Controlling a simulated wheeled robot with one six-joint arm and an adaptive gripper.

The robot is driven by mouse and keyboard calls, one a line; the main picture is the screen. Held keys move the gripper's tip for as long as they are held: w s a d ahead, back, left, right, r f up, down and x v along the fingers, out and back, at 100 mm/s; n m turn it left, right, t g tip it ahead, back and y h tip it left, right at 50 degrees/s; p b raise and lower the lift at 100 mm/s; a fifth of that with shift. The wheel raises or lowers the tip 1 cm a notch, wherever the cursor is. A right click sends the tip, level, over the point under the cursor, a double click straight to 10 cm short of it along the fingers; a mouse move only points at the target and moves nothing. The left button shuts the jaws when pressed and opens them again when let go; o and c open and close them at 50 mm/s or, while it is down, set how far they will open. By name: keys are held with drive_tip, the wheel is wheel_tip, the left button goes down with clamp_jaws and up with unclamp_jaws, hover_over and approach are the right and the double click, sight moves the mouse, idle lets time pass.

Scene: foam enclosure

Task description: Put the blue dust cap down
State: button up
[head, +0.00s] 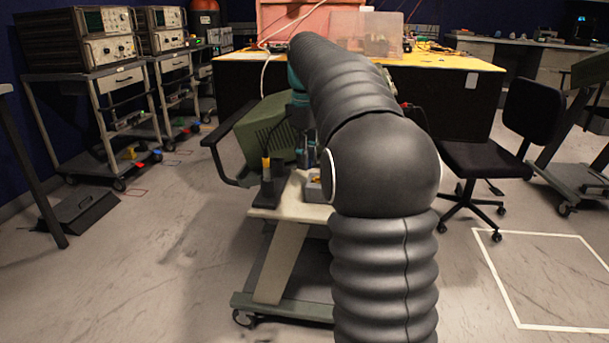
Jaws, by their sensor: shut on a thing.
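My gripper (309,152) is small and far off in the head view, pointing down over the pale top of a cart (292,192). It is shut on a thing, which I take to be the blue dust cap. The cap is too small and too covered to make out clearly. My own dark ribbed arm hides the right part of the cart top. I cannot tell whether the held thing touches anything below it.
On the cart stand a dark holder with a yellow-topped tool (266,178), a grey bin (314,188) and a green-cased monitor (263,132). A yellow-topped bench (455,62) is behind. A black chair (480,165) stands right.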

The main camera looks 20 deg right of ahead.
drive_tip(key=shift+w+a+f, duration=0.1)
drive_tip(key=shift+a+f, duration=0.1)
drive_tip(key=shift+f, duration=0.15)
drive_tip(key=shift+f+b, duration=0.5)
drive_tip(key=shift+f, duration=1.3)
drive_tip(key=shift+f, duration=0.15)
drive_tip(key=o, duration=0.7)
drive_tip(key=shift+o, duration=0.2)
wheel_tip(320, 180, up, 11)
drive_tip(key=p, duration=0.3)
drive_tip(key=shift+r, duration=0.65)
